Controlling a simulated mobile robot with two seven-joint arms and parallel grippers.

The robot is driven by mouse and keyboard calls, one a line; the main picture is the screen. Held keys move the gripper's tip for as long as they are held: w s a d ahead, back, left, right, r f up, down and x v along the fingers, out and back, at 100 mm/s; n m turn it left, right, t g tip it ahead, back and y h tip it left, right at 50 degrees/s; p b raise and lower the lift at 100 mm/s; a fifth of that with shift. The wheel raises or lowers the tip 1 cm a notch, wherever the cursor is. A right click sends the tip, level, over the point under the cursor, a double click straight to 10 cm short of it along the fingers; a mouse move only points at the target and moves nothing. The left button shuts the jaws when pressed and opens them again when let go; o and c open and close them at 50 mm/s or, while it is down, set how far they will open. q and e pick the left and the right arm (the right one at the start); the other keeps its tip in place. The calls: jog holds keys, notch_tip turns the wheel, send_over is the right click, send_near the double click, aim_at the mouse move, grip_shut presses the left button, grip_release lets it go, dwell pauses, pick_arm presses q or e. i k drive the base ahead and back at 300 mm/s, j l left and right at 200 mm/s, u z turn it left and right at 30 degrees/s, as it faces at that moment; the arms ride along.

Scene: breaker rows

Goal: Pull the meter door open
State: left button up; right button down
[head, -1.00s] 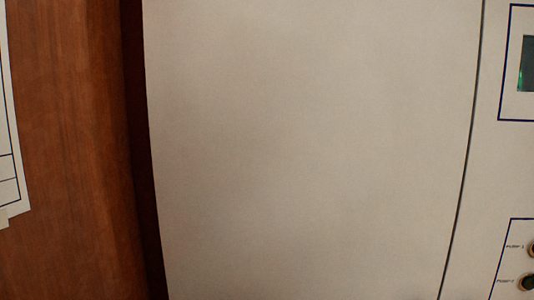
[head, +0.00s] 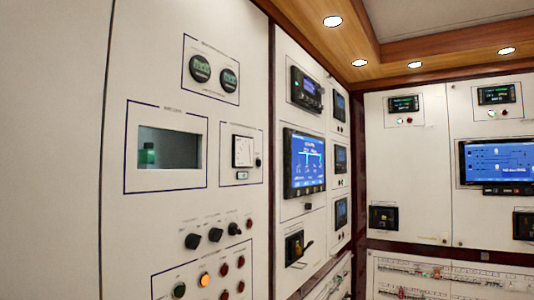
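The left panel (head: 255,100) carries a dark rectangular window (head: 170,148) inside a blue outline, with a small green patch at its left. A white-faced analog meter (head: 243,151) sits to the right of the window. Two round dark gauges with green displays are above, the left gauge (head: 200,68) and the right gauge (head: 229,79). I cannot tell which part is the meter door, and no panel in view clearly stands open. Neither of my grippers is in view.
Black knobs (head: 215,235) and a lit orange button (head: 204,280) lie below the window. A panel with a blue screen (head: 304,163) follows to the right. More panels with a large blue screen (head: 497,163) stand on the far wall. A wooden ceiling edge (head: 350,50) holds lit lamps.

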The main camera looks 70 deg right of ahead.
aim_at(199, 68)
jog(key=j+z, duration=0.1)
jog(key=z, duration=1.55)
jog(key=k+l, duration=0.05)
jog(key=l, duration=0.05)
